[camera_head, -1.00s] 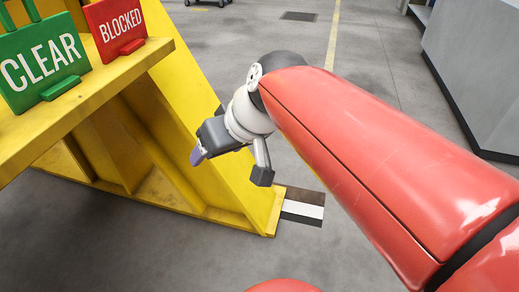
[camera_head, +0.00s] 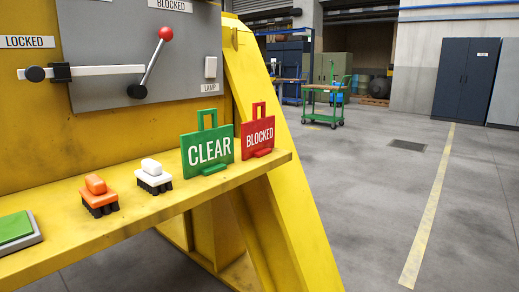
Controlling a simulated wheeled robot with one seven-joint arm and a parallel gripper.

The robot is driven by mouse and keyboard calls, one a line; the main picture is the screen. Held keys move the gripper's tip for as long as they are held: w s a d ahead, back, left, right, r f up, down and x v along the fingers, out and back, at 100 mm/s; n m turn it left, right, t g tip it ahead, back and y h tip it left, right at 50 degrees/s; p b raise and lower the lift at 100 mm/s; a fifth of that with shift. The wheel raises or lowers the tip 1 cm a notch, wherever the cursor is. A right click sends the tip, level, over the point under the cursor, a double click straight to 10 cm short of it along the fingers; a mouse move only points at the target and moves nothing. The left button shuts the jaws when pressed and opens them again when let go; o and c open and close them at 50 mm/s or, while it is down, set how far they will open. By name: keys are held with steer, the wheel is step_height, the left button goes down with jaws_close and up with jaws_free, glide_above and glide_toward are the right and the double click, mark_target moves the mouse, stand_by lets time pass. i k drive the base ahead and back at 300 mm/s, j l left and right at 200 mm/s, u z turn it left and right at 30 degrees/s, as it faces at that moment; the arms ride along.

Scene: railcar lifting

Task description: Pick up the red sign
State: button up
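The red sign (camera_head: 257,137), lettered BLOCKED in white and with a handle loop on top, stands upright near the right end of the yellow shelf (camera_head: 150,222). A red foot sticks out at its base. The green sign (camera_head: 207,152), lettered CLEAR, stands just to its left, close beside it. My gripper is not in this view, so its state and place cannot be seen.
An orange brush (camera_head: 99,192) and a white brush (camera_head: 153,174) stand left of the signs. A grey panel (camera_head: 190,85) with a red-knobbed lever (camera_head: 152,65) rises behind. A yellow slanted brace (camera_head: 290,185) stands right of the shelf. Open floor (camera_head: 390,190) lies beyond.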

mark_target(257, 135)
steer(key=k+u, duration=0.1)
steer(key=u, duration=1.35)
steer(key=i+l, duration=0.15)
steer(key=l, duration=0.8)
steer(key=i+l+u, duration=0.1)
steer(key=l, duration=0.9)
steer(key=i+l, duration=0.1)
steer(key=l, duration=0.85)
steer(key=u, duration=0.05)
